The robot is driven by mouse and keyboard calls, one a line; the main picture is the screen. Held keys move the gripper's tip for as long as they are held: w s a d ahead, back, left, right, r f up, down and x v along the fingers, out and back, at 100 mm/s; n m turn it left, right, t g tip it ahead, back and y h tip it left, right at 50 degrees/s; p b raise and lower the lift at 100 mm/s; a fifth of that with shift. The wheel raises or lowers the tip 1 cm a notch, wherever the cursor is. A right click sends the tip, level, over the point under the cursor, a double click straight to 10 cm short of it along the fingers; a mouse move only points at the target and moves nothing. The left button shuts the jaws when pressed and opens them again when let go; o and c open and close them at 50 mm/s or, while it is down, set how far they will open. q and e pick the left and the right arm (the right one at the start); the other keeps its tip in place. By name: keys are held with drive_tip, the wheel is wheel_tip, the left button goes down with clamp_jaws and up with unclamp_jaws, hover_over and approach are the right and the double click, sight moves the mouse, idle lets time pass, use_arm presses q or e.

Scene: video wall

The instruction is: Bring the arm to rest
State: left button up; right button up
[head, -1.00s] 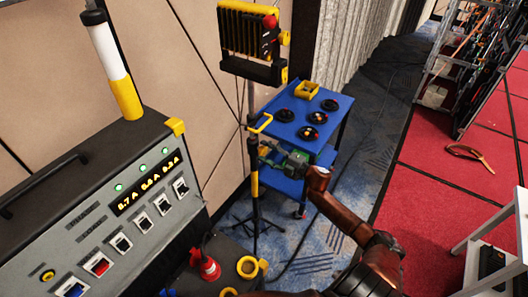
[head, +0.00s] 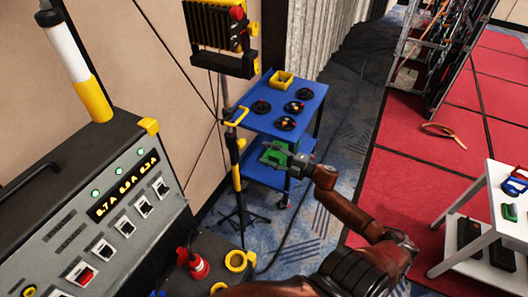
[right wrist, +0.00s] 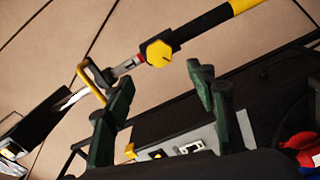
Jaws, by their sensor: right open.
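My right arm (head: 345,208) reaches forward from the bottom right. Its green-grey gripper (head: 270,155) is open and appears empty, right of the stand's pole (head: 235,165) and in front of the blue cart (head: 313,104). In the right wrist view the two dark green fingers (right wrist: 163,92) stand wide apart. The stand's pole with its yellow knob (right wrist: 159,53) shows beyond them. The yellow hook (right wrist: 91,84) appears beside the left finger's tip; I cannot tell whether they touch. My left gripper is out of view.
A grey control console (head: 90,205) with a white-and-yellow lamp post (head: 75,60) stands at left. A red plug (head: 198,267) lies near the bottom. A white table (head: 470,222) stands at right, a metal rack (head: 440,50) behind. Blue carpet between cart and red floor looks clear.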

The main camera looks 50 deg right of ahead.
drive_tip(key=s+d+f+m+g+h, duration=0.1)
drive_tip(key=s+d+f+m+h, duration=0.15)
drive_tip(key=f, duration=0.75)
drive_tip(key=s+d+f+m+g+h, duration=0.15)
drive_tip(key=s+f+m, duration=0.25)
drive_tip(key=f, duration=0.6)
drive_tip(key=s+d+f+m+g+h, duration=0.1)
drive_tip(key=s+f+m+g+h, duration=0.15)
drive_tip(key=f, duration=0.85)
drive_tip(key=s+a+f+m+g, duration=0.25)
drive_tip(key=s+f, duration=0.55)
drive_tip(key=f, duration=0.4)
drive_tip(key=s+a+f+m+g, duration=0.4)
drive_tip(key=s+a+f, duration=0.7)
drive_tip(key=s+f, duration=0.4)
drive_tip(key=s+a+f+g, duration=0.2)
drive_tip(key=s+a+f, duration=0.2)
drive_tip(key=s+a, duration=0.3)
drive_tip(key=s+a+f+m+g+y, duration=0.1)
drive_tip(key=s+a+f+g, duration=0.2)
drive_tip(key=s+a, duration=0.4)
drive_tip(key=s+f, duration=0.1)
drive_tip(key=s, duration=0.1)
drive_tip(key=shift+s+a, duration=0.15)
drive_tip(key=shift+s, duration=0.25)
drive_tip(key=shift+s+a+m, duration=0.1)
drive_tip(key=shift+s+m, duration=0.05)
drive_tip(key=shift+m, duration=0.1)
drive_tip(key=shift+c, duration=0.5)
